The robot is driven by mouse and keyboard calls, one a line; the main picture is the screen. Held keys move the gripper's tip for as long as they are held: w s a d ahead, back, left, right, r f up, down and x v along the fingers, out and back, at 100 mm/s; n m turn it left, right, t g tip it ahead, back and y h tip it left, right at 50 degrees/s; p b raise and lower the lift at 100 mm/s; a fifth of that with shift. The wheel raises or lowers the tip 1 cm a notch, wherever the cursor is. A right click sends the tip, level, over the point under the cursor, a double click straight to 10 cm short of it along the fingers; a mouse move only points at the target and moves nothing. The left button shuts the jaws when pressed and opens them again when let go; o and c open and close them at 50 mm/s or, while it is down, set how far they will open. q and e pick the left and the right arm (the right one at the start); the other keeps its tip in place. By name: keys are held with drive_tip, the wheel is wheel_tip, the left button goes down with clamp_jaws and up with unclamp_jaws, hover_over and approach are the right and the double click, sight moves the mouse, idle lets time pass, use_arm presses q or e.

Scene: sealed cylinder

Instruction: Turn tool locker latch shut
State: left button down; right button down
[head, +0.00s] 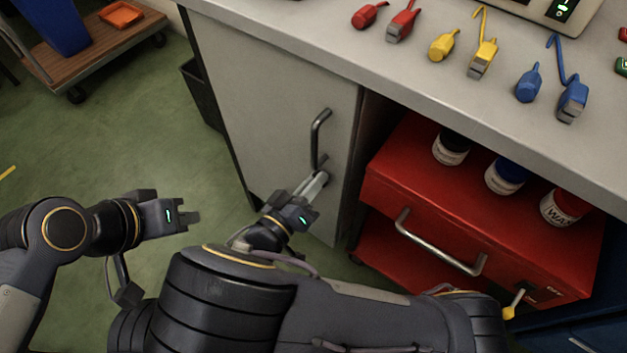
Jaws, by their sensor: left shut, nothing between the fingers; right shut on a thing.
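The grey tool locker door (265,85) stands closed under the worktop, with a dark bar handle (316,135) near its right edge. A small dark latch (327,179) sits just below the handle and is mostly hidden by my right gripper. My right gripper (322,180) is shut on the latch, its fingers pointing up and right against the door. The latch's exact angle cannot be told. My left gripper (196,217) is shut and empty, held over the green floor to the left of the door.
A red tool chest (420,190) with several jars on top stands right of the door. Red, yellow and blue connectors lie on the worktop (300,30). A wooden cart (105,45) is at the upper left. The floor (120,140) between is clear.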

drive_tip(key=n+p, duration=0.1)
drive_tip(key=n, duration=0.8)
drive_tip(key=shift+f, duration=0.15)
drive_tip(key=shift+n, duration=0.3)
idle(0.4)
drive_tip(key=c, duration=1.5)
unclamp_jaws()
drive_tip(key=shift+a, duration=0.1)
